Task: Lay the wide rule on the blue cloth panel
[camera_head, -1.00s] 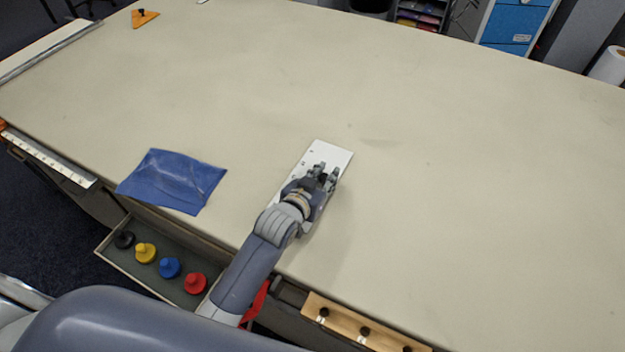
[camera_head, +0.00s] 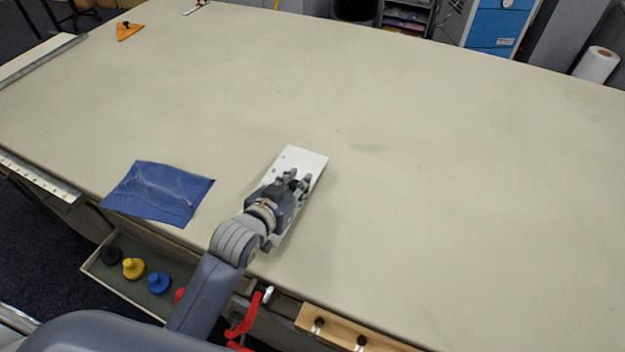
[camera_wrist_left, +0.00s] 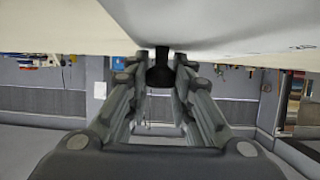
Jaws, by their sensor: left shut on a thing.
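The wide rule (camera_head: 308,160) is a white flat plate near the middle of the table in the head view. My left gripper (camera_head: 297,178) is over it and partly hides it. In the left wrist view the fingers (camera_wrist_left: 160,62) are shut on a black knob (camera_wrist_left: 160,77) under the rule's pale face (camera_wrist_left: 215,22). I cannot tell how high the rule is above the table. The blue cloth panel (camera_head: 160,192) lies creased and empty near the table's front edge, left of the rule and apart from it. My right gripper is not in view.
The open drawer (camera_head: 128,285) at the front holds several coloured knobbed pieces. A wooden rack (camera_head: 345,331) and a red clamp (camera_head: 245,318) are at the front edge. An orange triangle (camera_head: 128,30) lies far left. The tabletop (camera_head: 430,170) is otherwise mostly clear.

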